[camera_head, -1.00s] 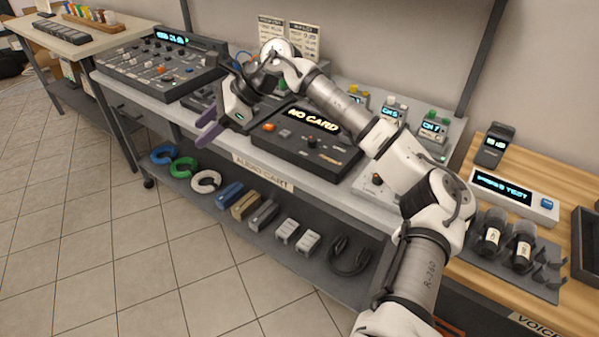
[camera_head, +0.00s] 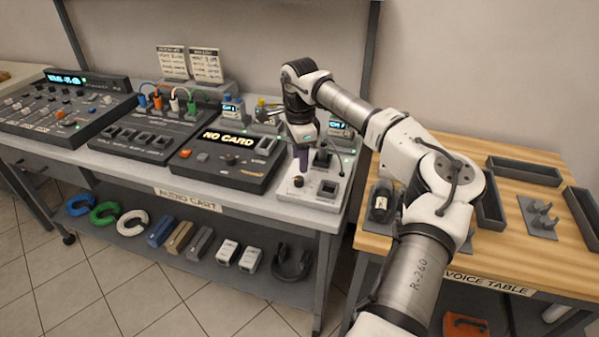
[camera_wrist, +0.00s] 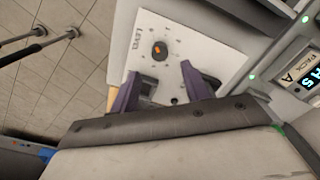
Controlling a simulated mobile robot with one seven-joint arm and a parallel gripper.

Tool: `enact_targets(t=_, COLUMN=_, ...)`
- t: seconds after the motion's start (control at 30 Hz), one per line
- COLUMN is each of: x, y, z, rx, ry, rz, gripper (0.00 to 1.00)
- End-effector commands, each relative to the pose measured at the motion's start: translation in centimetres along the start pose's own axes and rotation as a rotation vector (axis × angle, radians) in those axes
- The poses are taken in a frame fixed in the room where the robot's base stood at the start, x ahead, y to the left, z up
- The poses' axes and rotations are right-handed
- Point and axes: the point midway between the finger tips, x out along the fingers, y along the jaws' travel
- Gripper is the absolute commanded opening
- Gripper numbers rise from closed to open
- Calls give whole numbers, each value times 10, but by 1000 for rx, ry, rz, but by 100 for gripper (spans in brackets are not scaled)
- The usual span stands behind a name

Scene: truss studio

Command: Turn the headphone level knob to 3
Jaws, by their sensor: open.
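The headphone level knob is a dark round knob (camera_wrist: 159,48) with an orange mark, on a white panel (camera_wrist: 185,40) in the wrist view. Small marks ring it, too small to read. In the head view the knob (camera_head: 298,182) sits on the white box (camera_head: 322,204) at the right end of the audio cart. My gripper (camera_head: 302,160) points down above this box. In the wrist view the purple fingers of my gripper (camera_wrist: 158,80) are apart and empty, with the knob beyond their tips, roughly between them. Whether they touch anything is unclear.
A black recorder reading NO CARD (camera_head: 226,160) stands left of the white box. Small units with lit displays (camera_head: 342,130) stand behind it. The wooden voice table (camera_head: 480,240) with trays is to the right. Floor lies in front of the cart.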

Motion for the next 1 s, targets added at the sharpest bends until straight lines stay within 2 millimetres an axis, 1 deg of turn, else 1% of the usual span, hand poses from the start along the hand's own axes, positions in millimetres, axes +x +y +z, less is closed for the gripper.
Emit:
enact_targets(t=0.03, x=10, y=1, z=0, rx=0, ry=-3, rz=2, gripper=47)
enact_targets(t=0.1, x=24, y=0, z=0, rx=0, ry=-3, rz=2, gripper=47)
enact_targets(t=0.2, x=40, y=1, z=1, rx=0, ry=-3, rz=1, gripper=47)
enact_targets(t=0.3, x=52, y=0, z=1, rx=1, ry=-2, rz=-1, gripper=47)
enact_targets(t=0.47, x=62, y=0, z=1, rx=1, ry=-2, rz=0, gripper=47)
enact_targets(t=0.73, x=64, y=0, z=1, rx=0, ry=-1, rz=-1, gripper=47)
enact_targets(t=0.77, x=64, y=0, z=1, rx=0, ry=-1, rz=-1, gripper=44)
enact_targets(t=1.0, x=63, y=0, z=1, rx=0, ry=-1, rz=-1, gripper=13)
